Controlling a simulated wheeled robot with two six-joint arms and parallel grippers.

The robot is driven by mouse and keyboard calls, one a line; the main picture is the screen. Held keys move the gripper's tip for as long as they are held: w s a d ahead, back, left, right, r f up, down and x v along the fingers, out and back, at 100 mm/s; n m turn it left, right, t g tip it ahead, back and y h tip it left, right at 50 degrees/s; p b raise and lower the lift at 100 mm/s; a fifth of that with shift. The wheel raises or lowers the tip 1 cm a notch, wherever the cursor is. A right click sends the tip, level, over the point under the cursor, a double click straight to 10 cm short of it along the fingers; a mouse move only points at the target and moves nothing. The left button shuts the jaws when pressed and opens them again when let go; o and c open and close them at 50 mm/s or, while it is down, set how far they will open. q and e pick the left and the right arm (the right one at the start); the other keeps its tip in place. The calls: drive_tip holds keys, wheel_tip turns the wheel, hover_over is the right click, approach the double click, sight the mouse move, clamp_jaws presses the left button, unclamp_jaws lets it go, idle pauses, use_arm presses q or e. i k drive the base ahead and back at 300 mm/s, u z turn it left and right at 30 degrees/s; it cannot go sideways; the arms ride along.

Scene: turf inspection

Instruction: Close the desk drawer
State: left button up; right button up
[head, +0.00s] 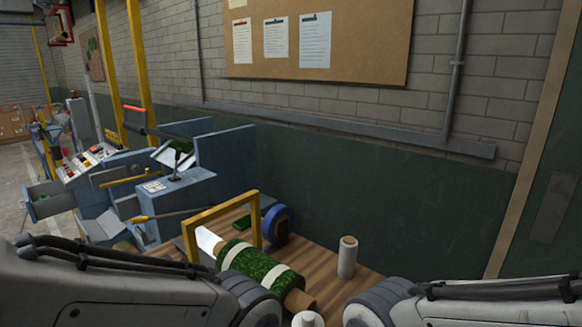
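A grey-blue drawer (50,202) stands pulled out at the far left, from the front of a blue control desk (72,170). A small green item lies in the drawer. The desk has a sloped panel with buttons and red parts. My two arms cross the lower left and lower right corners. Neither gripper shows, so I cannot see what they hold or how they stand relative to the drawer. The drawer is well beyond my arms.
A wooden table (325,266) stands close in front, with a green turf roll (253,262), a yellow frame (222,208), a blue reel (279,224) and an upright pale roll (347,257). A brick wall with a notice board (375,35) runs behind. Some floor (15,170) shows at far left.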

sight(61, 200)
drive_tip(key=u, duration=0.3)
drive_tip(key=k, duration=0.4)
drive_tip(key=u, duration=1.8)
drive_tip(key=i, duration=2.25)
drive_tip(key=z, duration=0.2)
drive_tip(key=i, duration=1.45)
drive_tip(key=z, duration=0.3)
drive_tip(key=i, duration=1.25)
drive_tip(key=z, duration=0.4)
